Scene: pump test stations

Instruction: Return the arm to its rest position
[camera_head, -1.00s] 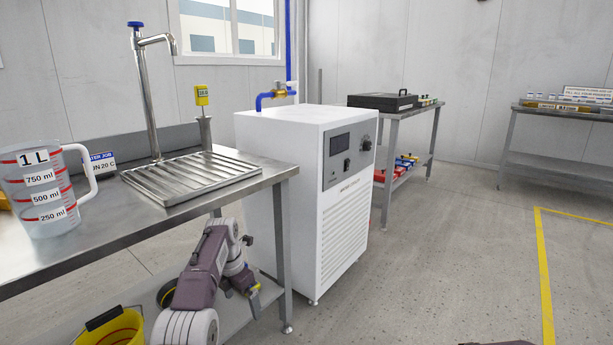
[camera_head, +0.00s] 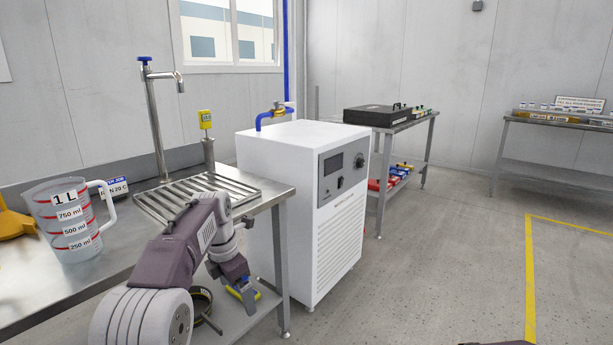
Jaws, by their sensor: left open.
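My left arm comes in from the bottom left, in front of the steel bench (camera_head: 30,285). It bends down at the elbow. My left gripper (camera_head: 245,291) hangs low by the bench's right end, below the bench top, pointing down. Its jaws are open and small in the picture. A small yellow patch shows at the jaws; I cannot tell whether it belongs to the gripper or lies behind it. My right gripper is not in view.
A measuring jug (camera_head: 72,225) stands on the bench near the drain grid (camera_head: 165,205) and tap (camera_head: 154,115). A white chiller cabinet (camera_head: 290,200) stands close to the gripper's right. A black ring-shaped item (camera_head: 201,299) lies below the bench top. The floor at right is clear.

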